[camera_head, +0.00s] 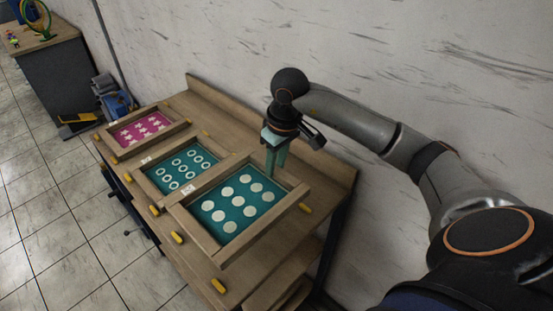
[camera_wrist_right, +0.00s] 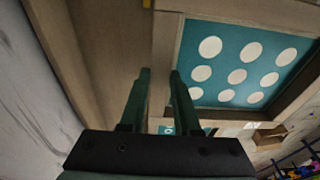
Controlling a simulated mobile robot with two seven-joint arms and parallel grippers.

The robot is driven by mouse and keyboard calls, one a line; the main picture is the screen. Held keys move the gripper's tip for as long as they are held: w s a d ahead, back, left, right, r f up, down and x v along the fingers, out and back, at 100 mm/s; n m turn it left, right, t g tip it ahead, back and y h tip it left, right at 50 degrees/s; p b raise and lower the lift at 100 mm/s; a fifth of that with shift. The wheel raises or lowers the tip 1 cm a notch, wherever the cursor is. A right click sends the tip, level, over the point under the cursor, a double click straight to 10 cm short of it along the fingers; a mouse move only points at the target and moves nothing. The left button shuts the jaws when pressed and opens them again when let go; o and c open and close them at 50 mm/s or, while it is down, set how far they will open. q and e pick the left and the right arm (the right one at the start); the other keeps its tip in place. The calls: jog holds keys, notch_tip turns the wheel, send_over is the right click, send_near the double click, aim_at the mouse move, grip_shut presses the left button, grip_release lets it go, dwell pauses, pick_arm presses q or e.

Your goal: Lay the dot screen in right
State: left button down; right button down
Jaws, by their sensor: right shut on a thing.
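The dot screen (camera_head: 209,242) is a wooden frame around teal mesh with several large pale dots, at the right end of the wooden table (camera_head: 205,264). My right gripper (camera_head: 270,174) comes down from above with its green fingers at the frame's back bar, shut on it. In the right wrist view the fingers (camera_wrist_right: 159,72) stand either side of a wooden bar, and the dotted mesh (camera_wrist_right: 240,65) shows to the right. Whether the frame rests on the table or hangs slightly above it, I cannot tell. My left gripper is not in view.
A teal ring screen (camera_head: 180,171) lies beside the dot screen, and a pink star screen (camera_head: 142,130) farther left. Yellow pegs, such as one at the right (camera_head: 305,208) and one at the front (camera_head: 218,286), stand around the frames. The wall is close behind the table.

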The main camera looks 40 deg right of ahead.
jog(key=shift+d+f+b, duration=0.1)
jog(key=shift+f+b, duration=2.25)
jog(key=shift+f, duration=1.1)
jog(key=shift+f+b, duration=0.7)
jog(key=shift+f, duration=0.05)
jog(key=shift+f+b, duration=0.15)
jog(key=shift+b, duration=0.35)
jog(key=c, duration=0.5)
grip_release()
jog(key=shift+c, duration=0.2)
jog(key=r, duration=0.4)
jog(key=s+r, duration=0.1)
jog(key=r, duration=0.3)
jog(key=s+r, duration=0.1)
jog(key=r, duration=0.3)
jog(key=shift+d+r, duration=0.2)
jog(key=shift+d, duration=0.05)
